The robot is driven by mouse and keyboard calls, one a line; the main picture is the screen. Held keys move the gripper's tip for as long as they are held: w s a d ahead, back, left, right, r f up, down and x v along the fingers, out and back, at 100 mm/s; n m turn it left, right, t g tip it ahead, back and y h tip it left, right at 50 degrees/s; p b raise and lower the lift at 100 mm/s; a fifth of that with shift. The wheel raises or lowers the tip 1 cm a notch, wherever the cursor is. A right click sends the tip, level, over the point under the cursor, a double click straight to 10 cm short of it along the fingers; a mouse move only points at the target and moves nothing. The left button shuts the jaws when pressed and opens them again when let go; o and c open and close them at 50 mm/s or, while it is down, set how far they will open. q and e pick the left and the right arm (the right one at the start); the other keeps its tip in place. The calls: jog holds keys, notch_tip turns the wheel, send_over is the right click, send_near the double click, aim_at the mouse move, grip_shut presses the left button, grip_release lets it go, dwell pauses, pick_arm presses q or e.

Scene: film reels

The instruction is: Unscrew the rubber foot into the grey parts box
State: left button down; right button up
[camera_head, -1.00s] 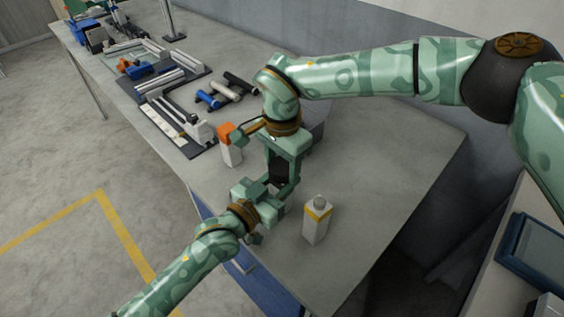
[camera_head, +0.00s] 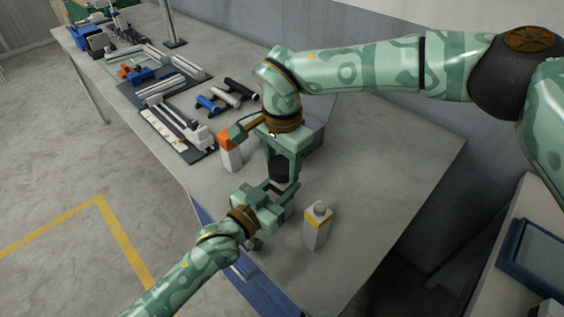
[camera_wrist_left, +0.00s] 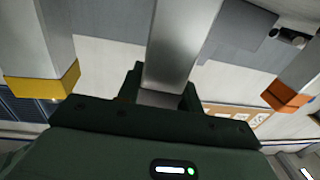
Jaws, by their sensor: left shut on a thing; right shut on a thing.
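My left gripper (camera_head: 272,200) is shut on a silver metal bar (camera_wrist_left: 182,45), which rises from between its fingers in the left wrist view. My right gripper (camera_head: 281,172) is directly above, pointing down, with its fingers on either side of the black rubber foot (camera_head: 279,171). It is shut on the foot. A light strip of the bar shows just below the foot in the head view; I cannot tell whether the two still touch. The grey parts box (camera_head: 314,135) stands behind my right gripper, mostly hidden; it also shows in the left wrist view (camera_wrist_left: 238,30).
Dark trays with metal profiles (camera_head: 178,130) and several cylinders (camera_head: 225,97) lie farther back. The table's right side is clear.

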aim_at(282, 164)
pick_arm(q)
jog(key=shift+f, duration=0.1)
pick_arm(e)
jog(key=shift+r, duration=2)
pick_arm(q)
jog(key=c, duration=0.9)
grip_release()
jog(key=shift+o, duration=0.2)
